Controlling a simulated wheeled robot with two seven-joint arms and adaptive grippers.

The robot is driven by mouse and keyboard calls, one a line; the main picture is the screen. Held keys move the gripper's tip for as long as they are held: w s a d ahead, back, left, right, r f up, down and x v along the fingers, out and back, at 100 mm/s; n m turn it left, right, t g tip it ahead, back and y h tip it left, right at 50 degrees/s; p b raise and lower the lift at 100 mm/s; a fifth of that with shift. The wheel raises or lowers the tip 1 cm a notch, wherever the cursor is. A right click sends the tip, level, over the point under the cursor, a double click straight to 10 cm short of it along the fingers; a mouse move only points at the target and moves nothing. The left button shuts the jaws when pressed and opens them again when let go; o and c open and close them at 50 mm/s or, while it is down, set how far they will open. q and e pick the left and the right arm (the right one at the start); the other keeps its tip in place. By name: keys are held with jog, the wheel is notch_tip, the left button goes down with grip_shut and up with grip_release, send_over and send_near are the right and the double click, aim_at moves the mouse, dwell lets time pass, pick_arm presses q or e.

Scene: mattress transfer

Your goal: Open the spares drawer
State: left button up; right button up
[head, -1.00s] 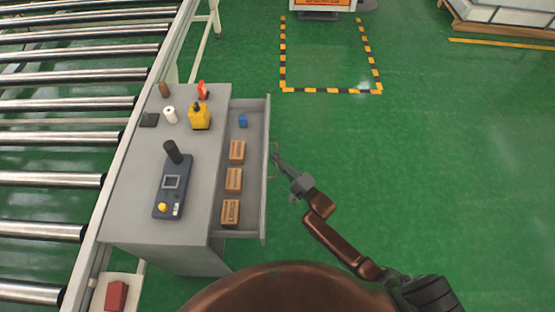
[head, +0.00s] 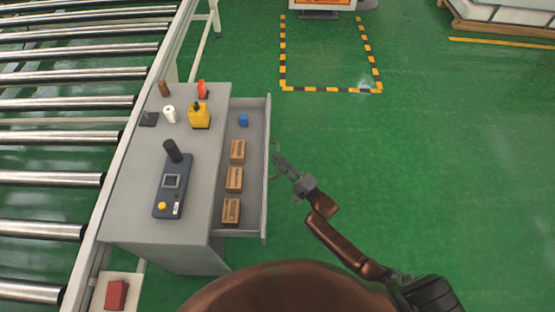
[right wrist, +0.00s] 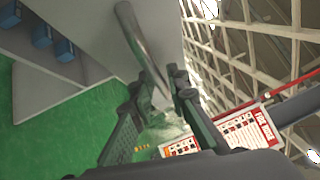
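The spares drawer (head: 254,226) stands pulled out from the right side of the grey cabinet (head: 133,205). Inside it lie several brown boxes (head: 234,180) and a small blue item (head: 243,120). Its handle (head: 275,160) is on the drawer's outer face; the handle bar also shows in the right wrist view (right wrist: 143,45). My right gripper (head: 279,161) is at this handle. In the right wrist view its fingers (right wrist: 162,85) close in on both sides of the bar, which partly hides the contact. My left gripper is not in view.
On the cabinet top are a dark control unit (head: 172,190), a yellow item (head: 199,116), a white roll (head: 169,114) and an orange-red item (head: 202,89). A roller conveyor (head: 50,180) runs along the left. Green floor (head: 430,170) right of the drawer is clear.

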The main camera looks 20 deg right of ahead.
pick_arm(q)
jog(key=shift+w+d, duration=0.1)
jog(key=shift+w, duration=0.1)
pick_arm(e)
jog(key=v, duration=1.1)
jog(key=shift+s+d+f, duration=0.1)
